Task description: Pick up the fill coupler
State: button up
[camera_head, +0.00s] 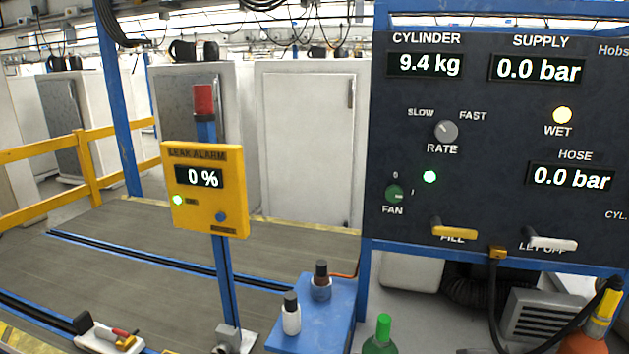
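A yellow fitting with a black end (603,306), which looks like the fill coupler, is at the lower right edge. It is tilted beside the orange cylinder top (585,343), and I cannot tell whether they touch. A black hose (493,300) hangs from a yellow fitting under the panel and appears to loop toward it. My gripper is not in view.
A dark control panel (480,150) fills the right side. A yellow leak alarm box (205,190) stands on a blue post. A blue table (318,336) holds two small bottles. A green-capped bottle (381,337) stands at the bottom. A yellow rail (80,150) is at left.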

aim_at(596, 322)
jog(key=z, duration=1.35)
